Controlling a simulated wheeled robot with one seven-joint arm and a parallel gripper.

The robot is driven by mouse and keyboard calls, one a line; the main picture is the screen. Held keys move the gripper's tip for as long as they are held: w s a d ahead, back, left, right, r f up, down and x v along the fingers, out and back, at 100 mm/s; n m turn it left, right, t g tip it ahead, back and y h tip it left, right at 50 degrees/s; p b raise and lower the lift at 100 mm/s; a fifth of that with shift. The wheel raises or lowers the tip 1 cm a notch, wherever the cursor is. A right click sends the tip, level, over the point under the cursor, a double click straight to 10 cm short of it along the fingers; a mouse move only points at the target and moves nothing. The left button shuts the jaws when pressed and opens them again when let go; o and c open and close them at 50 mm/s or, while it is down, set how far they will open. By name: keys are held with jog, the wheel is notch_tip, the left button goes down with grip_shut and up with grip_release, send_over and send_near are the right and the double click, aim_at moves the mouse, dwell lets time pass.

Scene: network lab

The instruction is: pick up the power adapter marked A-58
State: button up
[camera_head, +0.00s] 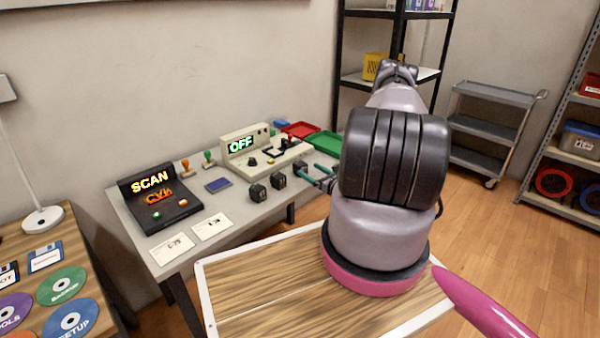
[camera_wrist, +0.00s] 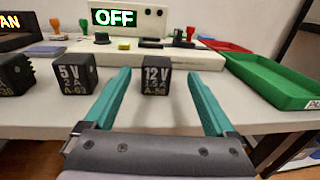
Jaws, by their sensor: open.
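A black cube-shaped power adapter (camera_wrist: 156,79) stands upright on the grey table in the middle of the wrist view. Its white print reads 12 V, and the small last line looks like A-58, though its final digit is blurred. My gripper (camera_wrist: 158,74) is open, with its teal fingers pointing at this adapter, one to each side in the picture and nothing held. A second adapter (camera_wrist: 74,73), marked 5 V and A-63, stands to the left. A third adapter (camera_wrist: 15,74) is partly cut off at the left edge. In the head view my gripper (camera_head: 316,176) is at the table's right end.
A beige console (camera_head: 240,145) reading OFF stands behind the adapters. A black SCAN device (camera_head: 160,203) and white cards (camera_head: 212,227) are to the left. A green tray (camera_wrist: 262,82) and a red tray (camera_head: 300,130) are behind and right. Bare tabletop lies before the adapters.

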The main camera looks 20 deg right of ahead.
aim_at(297, 162)
jog(key=x, duration=0.9)
jog(key=shift+w+a+r, duration=0.1)
jog(key=shift+w+a, duration=0.15)
jog(key=shift+w, duration=0.05)
grip_shut()
